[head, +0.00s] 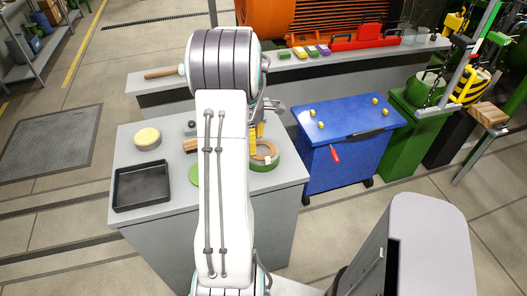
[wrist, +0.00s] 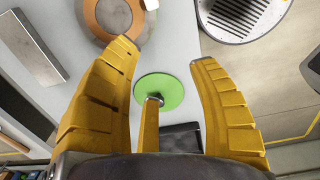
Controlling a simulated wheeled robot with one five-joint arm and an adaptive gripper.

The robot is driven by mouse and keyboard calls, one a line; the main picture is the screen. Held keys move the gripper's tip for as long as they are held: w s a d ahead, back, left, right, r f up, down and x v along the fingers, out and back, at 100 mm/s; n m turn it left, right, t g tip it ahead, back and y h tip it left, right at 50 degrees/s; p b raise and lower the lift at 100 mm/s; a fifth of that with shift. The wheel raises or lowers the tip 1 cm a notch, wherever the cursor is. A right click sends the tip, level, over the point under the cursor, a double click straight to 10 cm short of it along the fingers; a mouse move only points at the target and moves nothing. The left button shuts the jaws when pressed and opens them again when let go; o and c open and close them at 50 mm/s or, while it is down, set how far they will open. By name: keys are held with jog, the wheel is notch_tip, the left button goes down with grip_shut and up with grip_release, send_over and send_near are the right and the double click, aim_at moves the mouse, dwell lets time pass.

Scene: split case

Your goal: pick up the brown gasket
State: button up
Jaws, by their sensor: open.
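A brown ring, which looks like the brown gasket (head: 272,150), lies on or in a round olive-green piece on the grey workbench, right of my arm. In the wrist view a brown ring (wrist: 139,20) around a grey middle shows at the top, beyond the left fingertip and partly cut off by the frame. My gripper (wrist: 165,55) has yellow fingers spread wide with nothing between them. In the head view its yellow fingers (head: 256,137) show just beside the ring, partly hidden by my arm. I cannot tell their height above the bench.
A green disc (wrist: 172,92) lies below the fingers. The grey workbench (head: 130,222) also bears a black tray (head: 142,185) and a yellow-topped round piece (head: 147,137). A blue cabinet (head: 345,160) stands to the right, with floor between.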

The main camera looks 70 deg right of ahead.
aim_at(266, 158)
jog(key=shift+n, duration=0.3)
jog(key=s, duration=0.1)
jog(key=s+d+f, duration=0.2)
jog(key=shift+s+d+f, duration=0.1)
jog(key=shift+s+d, duration=0.1)
jog(key=shift+s, duration=0.15)
jog(key=shift+s+d+f+p, duration=0.15)
jog(key=shift+f+p, duration=0.3)
jog(key=shift+f, duration=0.9)
jog(key=shift+s+d+f+p, duration=0.1)
jog(key=shift+d+f+p, duration=0.25)
jog(key=shift+f, duration=1.85)
jog(key=shift+o, duration=0.3)
jog(key=shift+a, duration=0.1)
grip_shut()
